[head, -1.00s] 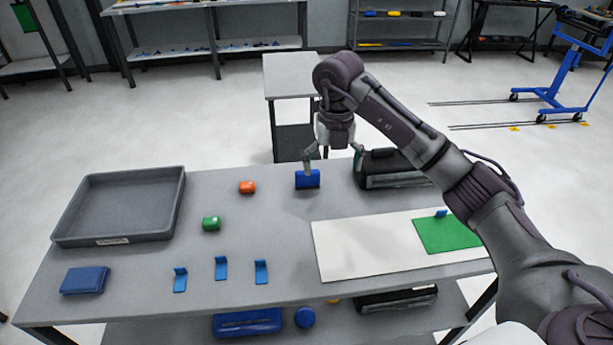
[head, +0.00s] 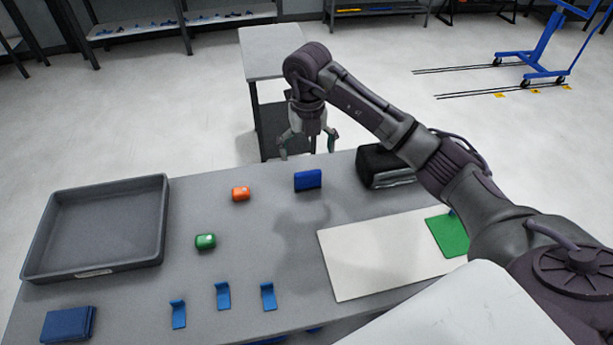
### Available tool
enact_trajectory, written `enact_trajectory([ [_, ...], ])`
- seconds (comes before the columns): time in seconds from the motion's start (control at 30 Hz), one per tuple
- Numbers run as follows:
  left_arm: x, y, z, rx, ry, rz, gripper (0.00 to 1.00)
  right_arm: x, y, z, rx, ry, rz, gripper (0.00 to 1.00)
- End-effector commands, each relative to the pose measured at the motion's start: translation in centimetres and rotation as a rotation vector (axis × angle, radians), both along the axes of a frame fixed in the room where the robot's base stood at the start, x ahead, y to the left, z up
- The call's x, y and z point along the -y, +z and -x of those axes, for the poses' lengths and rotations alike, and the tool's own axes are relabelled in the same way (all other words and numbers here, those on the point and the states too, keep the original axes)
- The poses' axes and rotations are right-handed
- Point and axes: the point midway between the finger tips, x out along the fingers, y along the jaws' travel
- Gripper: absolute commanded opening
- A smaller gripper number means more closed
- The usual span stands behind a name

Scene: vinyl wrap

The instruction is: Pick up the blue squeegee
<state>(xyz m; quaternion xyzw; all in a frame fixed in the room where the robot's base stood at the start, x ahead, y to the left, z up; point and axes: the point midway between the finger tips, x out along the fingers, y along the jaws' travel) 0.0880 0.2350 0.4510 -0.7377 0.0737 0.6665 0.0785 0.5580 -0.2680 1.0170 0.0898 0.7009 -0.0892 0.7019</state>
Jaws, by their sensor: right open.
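The blue squeegee (head: 308,180) appears to be the small dark blue block near the far edge of the grey table, in the head view. It stands on the table, its broad face towards me. My right gripper (head: 309,143) is open and empty, pointing down. In the picture its fingers are just above the block, one towards each side, with a visible gap between them and it. How far the fingers are in depth is hard to tell. My left gripper is out of view.
An orange item (head: 241,193) and a green item (head: 205,241) lie left of the block. A black case (head: 385,167) stands close on its right. A grey tray (head: 100,272), white sheet (head: 375,262), blue angled pieces (head: 223,296) and dark blue folded item (head: 68,324) share the table.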

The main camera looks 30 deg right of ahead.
Motion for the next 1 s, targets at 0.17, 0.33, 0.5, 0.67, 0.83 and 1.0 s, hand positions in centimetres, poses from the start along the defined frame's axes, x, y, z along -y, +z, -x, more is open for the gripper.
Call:
enact_trajectory([
  [0.17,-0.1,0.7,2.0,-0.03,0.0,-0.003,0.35,0.0,-2.8,0.0,-0.002,-0.001,0.0,1.0],
  [0.33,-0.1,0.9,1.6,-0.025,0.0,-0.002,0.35,0.0,-3.8,0.0,0.0,0.0,0.0,1.0],
  [0.5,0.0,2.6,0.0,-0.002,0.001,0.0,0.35,0.0,-5.8,0.3,-0.005,0.0,0.0,1.0],
  [0.67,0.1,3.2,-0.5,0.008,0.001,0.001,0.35,0.1,-8.2,0.2,-0.002,-0.001,-0.001,1.0],
  [0.83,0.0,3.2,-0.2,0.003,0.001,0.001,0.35,0.1,-8.9,0.2,0.002,0.001,0.001,1.0],
  [1.0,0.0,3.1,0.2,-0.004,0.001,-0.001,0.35,0.1,-8.9,0.2,0.002,0.001,0.001,0.95],
])
